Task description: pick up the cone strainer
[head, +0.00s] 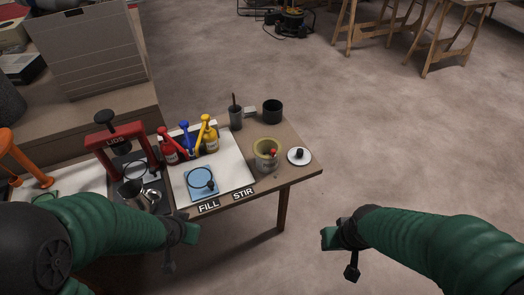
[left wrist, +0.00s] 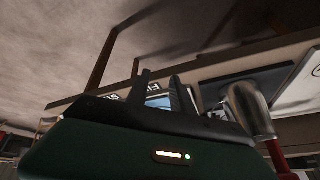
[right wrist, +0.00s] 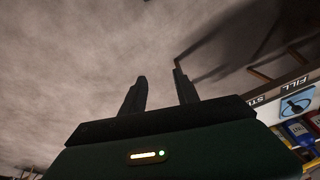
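I cannot make out the cone strainer with certainty. A pot with a yellowish rim (head: 267,148), with a small red item in it, stands at the right of the table. A metal cup (head: 131,192) stands at the table's left; it also shows in the left wrist view (left wrist: 250,108). Another shiny metal piece (head: 152,197) lies beside it, too small to tell. My left gripper (head: 183,240) is open and empty, in front of the table's near edge. My right gripper (head: 335,240) is open and empty over the floor, to the right of the table and apart from it.
The table (head: 291,172) holds red, blue and yellow bottles (head: 210,138), a blue pad (head: 201,181), a red frame (head: 113,140), a dark cup (head: 272,110), a grey cup (head: 236,118) and a white disc (head: 299,155).

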